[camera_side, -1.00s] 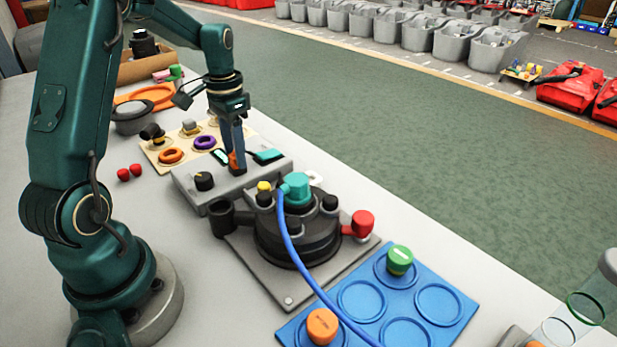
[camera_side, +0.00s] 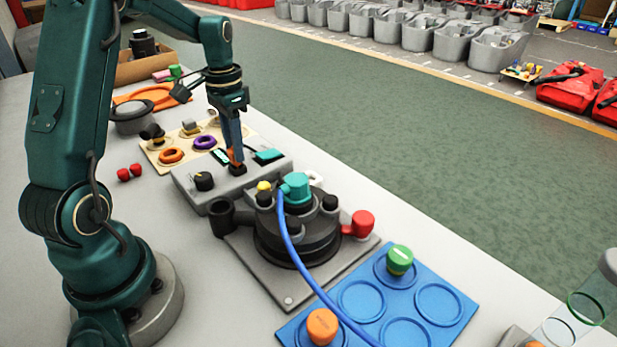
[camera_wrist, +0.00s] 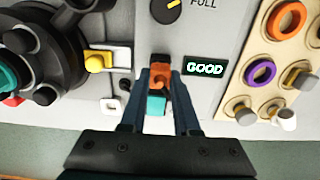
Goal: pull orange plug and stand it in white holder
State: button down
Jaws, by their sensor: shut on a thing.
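The orange plug (camera_wrist: 160,76) is between the fingers of my gripper (camera_wrist: 159,82), which is shut on it. In the side view my gripper (camera_side: 235,155) points down at the grey panel (camera_side: 188,188), with the orange plug (camera_side: 233,157) just above a dark socket (camera_side: 238,169). I cannot tell whether the plug's lower end is clear of the socket. A small white piece with a dark hole (camera_wrist: 112,107), which looks like the white holder, is left of the gripper in the wrist view. In the side view a white piece (camera_side: 315,178) shows partly behind the black round device.
The panel carries a black knob (camera_side: 204,181), a display reading GOOD (camera_wrist: 205,67) and a teal part (camera_side: 267,155) beside the fingers. The black device (camera_side: 297,232) has a blue hose (camera_side: 291,250). A tan board (camera_side: 160,158) with rings lies behind the panel.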

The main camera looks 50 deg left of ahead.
jog(key=shift+r, duration=1.9)
jog(key=w+d, duration=0.9)
jog(key=w, duration=0.2)
jog(key=shift+w+d, duration=0.25)
jog(key=shift+w, duration=0.05)
jog(key=shift+f, duration=3.35)
jog(key=shift+f, duration=0.15)
jog(key=shift+f, duration=0.9)
